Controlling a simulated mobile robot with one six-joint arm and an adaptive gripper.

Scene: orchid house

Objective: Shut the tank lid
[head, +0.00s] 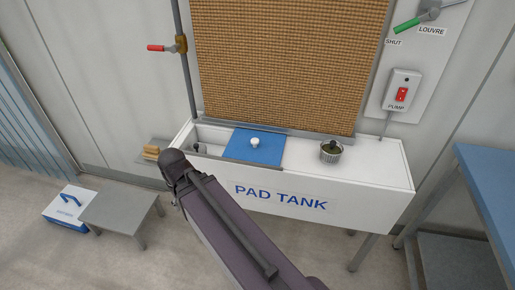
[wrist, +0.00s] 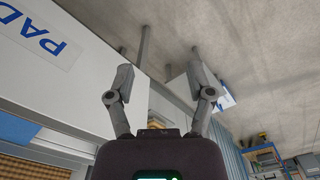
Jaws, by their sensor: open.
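The white tank (head: 330,208) marked PAD TANK stands against the wall in the head view. Its lid, a blue panel (head: 240,152) with a white knob (head: 255,142), lies over the middle of the top. The tank's left part is uncovered, with a dark fitting inside. In the wrist view the tank's white front (wrist: 75,75) fills the left side, and a bit of blue, likely the lid, shows at lower left. My gripper (wrist: 161,75) is open and empty, beside the tank front. In the head view my arm crosses the tank's left end; the fingers cannot be made out there.
A small pot (head: 331,151) stands on the tank's right top. A red-handled valve (head: 165,48) on a pipe is at upper left. A grey low stool (head: 118,212) and a blue-and-white box (head: 68,206) are at left. A blue-topped bench (head: 490,175) is at right.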

